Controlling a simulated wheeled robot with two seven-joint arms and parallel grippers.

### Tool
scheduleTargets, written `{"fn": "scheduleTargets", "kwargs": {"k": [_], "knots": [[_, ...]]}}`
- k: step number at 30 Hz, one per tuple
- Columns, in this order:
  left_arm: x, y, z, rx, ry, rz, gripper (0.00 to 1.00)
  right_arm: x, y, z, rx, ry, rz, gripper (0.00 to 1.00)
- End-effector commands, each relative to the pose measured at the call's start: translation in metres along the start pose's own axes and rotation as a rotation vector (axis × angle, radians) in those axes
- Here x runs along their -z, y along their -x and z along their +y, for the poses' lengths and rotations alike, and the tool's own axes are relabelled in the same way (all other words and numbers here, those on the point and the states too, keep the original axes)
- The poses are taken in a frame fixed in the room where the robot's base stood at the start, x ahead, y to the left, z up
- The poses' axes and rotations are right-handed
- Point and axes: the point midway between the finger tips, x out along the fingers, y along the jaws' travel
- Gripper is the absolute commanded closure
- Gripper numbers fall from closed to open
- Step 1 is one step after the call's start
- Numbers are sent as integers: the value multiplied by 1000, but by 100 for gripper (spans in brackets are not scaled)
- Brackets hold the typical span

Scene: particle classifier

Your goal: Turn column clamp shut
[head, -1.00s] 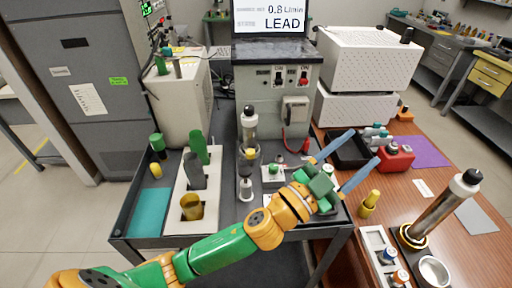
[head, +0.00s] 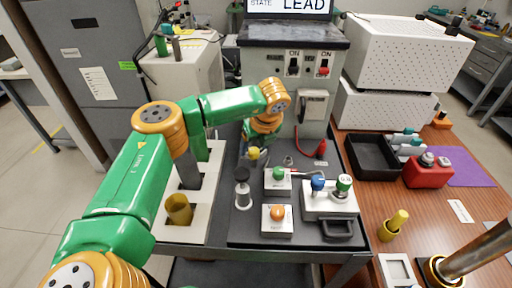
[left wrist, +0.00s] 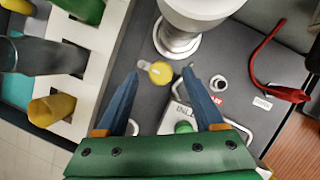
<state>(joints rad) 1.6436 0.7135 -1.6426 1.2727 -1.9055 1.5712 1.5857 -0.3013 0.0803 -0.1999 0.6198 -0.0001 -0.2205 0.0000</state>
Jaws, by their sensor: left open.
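The column clamp shows as a small yellow knob (head: 253,153) on the dark cart top, low in front of the grey instrument. In the left wrist view the yellow knob (left wrist: 159,72) sits on a short pale lever beside the metal foot of the white column (left wrist: 190,15). My left gripper (left wrist: 162,74) is open, its blue fingertips to either side of the knob with gaps. I cannot tell whether it touches the knob. In the head view my arm hides the column and most of the gripper. My right gripper is not in view.
An "INLET" block with a green knob (head: 278,174) and a valve box (head: 330,201) stand right of the clamp. A dark pin-like piece (head: 242,188) stands in front. The white rack (head: 205,222) is left. A red hose (left wrist: 266,52) lies to the right.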

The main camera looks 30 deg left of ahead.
Motion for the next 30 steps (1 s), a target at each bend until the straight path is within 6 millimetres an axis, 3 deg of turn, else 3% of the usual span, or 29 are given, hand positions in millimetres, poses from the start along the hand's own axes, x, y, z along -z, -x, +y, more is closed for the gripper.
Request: {"fn": "scheduleTargets", "kwargs": {"k": [4, 11, 18, 19, 30], "knots": [[0, -14, 0, 1, -1, 0, 31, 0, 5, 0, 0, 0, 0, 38], [1, -17, -1, 3, -3, 1, 31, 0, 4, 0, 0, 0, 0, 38], [1, -17, -1, 3, -4, 1, 95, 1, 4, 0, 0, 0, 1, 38], [1, -17, -1, 3, -4, 1, 100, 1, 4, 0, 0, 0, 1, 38], [2, -18, 0, 25, -54, 3, 100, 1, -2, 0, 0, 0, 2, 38]]}}
